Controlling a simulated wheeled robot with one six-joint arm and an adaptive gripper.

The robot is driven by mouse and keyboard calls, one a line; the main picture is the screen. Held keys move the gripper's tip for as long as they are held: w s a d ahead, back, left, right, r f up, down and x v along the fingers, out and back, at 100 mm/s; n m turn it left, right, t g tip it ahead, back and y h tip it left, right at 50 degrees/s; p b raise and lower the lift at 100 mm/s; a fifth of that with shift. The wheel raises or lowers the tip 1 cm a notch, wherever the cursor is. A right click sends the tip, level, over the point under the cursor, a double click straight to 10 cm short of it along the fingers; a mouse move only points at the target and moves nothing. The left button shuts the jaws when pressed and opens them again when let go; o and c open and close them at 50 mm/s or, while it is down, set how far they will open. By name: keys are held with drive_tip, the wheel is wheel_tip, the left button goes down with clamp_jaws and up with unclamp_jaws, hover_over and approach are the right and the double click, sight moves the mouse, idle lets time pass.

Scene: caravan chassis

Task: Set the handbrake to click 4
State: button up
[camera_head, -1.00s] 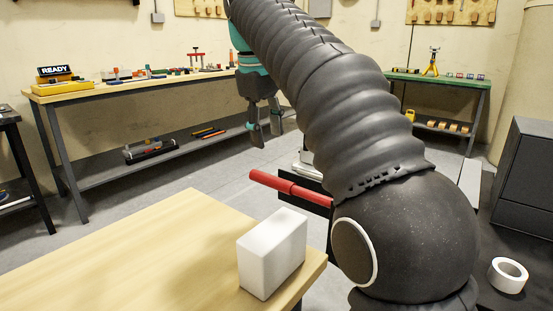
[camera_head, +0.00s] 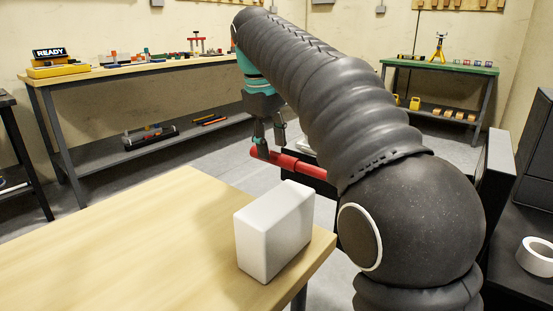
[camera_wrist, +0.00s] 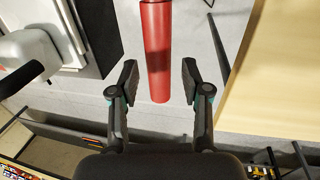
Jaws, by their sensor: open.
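The red handbrake lever (camera_head: 285,160) sticks out to the left from behind my arm in the head view, beyond the wooden table. In the wrist view the red lever (camera_wrist: 157,50) runs down from the top edge, its free end lying between my fingers. My gripper (camera_head: 268,137) is at the lever's outer end in the head view. My gripper also shows in the wrist view (camera_wrist: 158,82), open, with one finger on each side of the lever and a visible gap on both sides. The lever's base and any click marks are hidden.
A white block (camera_head: 272,232) stands on the near wooden table (camera_head: 140,235), close to the lever. A workbench with a READY sign (camera_head: 48,53) is at the back left. A green-topped bench (camera_head: 440,66) stands back right. A white tape roll (camera_head: 537,256) is at right.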

drive_tip(key=shift+w+d+f, duration=0.1)
drive_tip(key=shift+f, duration=0.5)
drive_tip(key=shift+w+d+f, duration=0.1)
drive_tip(key=shift+f, duration=0.45)
clamp_jaws()
drive_tip(key=shift+d, duration=0.1)
